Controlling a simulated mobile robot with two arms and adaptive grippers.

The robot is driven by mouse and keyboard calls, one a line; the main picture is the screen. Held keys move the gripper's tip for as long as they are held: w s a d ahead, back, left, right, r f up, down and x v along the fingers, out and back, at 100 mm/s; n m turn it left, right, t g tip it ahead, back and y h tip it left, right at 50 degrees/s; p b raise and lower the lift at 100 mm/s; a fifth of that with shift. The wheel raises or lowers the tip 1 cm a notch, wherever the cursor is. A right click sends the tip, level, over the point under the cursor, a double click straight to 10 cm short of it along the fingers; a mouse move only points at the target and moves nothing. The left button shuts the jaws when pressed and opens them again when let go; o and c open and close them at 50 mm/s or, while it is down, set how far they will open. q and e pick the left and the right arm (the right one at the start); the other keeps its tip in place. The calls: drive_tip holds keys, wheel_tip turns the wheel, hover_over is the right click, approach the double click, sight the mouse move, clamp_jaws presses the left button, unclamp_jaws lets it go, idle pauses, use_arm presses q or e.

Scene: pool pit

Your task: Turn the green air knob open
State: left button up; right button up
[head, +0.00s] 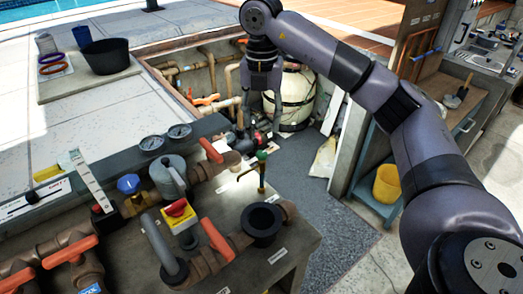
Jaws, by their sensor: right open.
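The green air knob (262,155) is a small green cap on top of a thin brass stem, at the right part of the dark equipment bench. My right gripper (262,90) hangs from the arm that comes in from the right. It points down, open and empty, above the knob in the picture and clearly apart from it. The knob is not covered by the gripper. Whether the knob is turned open or shut I cannot tell. My left gripper is not in view.
The bench carries orange-handled valves (215,240), a blue knob (128,184), a red-and-yellow switch (177,212), a black cup (262,225) and gauges (152,143). A white tank (296,98) and pipes stand behind. A yellow bucket (387,184) sits on the right shelf.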

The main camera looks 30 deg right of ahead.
sight(262, 153)
wheel_tip(262, 153, down, 10)
drive_tip(key=shift+r+p, duration=0.2)
drive_tip(key=shift+p, duration=0.25)
clamp_jaws()
idle(0.4)
